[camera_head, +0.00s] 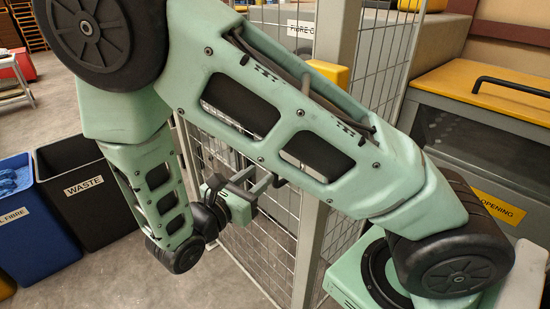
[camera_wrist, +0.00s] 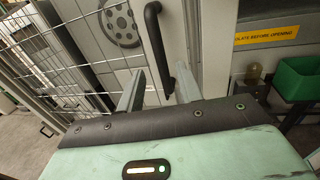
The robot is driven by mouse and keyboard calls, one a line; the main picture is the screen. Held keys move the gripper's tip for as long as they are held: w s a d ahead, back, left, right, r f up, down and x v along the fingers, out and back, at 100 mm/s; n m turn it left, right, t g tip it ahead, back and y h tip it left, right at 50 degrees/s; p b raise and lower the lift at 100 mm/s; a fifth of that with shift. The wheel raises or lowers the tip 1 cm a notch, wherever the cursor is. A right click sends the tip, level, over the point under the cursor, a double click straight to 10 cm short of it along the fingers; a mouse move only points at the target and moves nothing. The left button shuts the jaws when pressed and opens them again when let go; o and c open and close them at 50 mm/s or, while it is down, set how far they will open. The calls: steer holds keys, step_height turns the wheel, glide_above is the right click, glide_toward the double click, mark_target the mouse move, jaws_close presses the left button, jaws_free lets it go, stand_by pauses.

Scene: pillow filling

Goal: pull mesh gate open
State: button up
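The mesh gate (camera_head: 275,235) is a panel of wire mesh with grey framing, partly hidden behind my arm. In the wrist view its mesh (camera_wrist: 75,50) fills the left side. A black bar handle (camera_wrist: 154,32) stands upright beside the mesh, slightly tilted. My gripper (camera_wrist: 160,70) has its two grey fingers apart, one on each side of the handle's lower part. I cannot tell whether either finger touches the handle. In the head view my gripper (camera_head: 262,179) is at the mesh, and the handle cannot be made out clearly there.
A black waste bin (camera_head: 88,205) and a blue fibre bin (camera_head: 38,235) stand at the left. A machine with a yellow lid (camera_head: 480,85) stands at the right. In the wrist view a green bin (camera_wrist: 298,80) is at the right. Bare floor lies between bins and gate.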

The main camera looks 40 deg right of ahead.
mark_target(275, 181)
steer(key=p+x, duration=0.1)
steer(key=x, duration=0.6)
steer(key=shift+d, duration=0.3)
steer(key=shift+c, duration=0.4)
jaws_close()
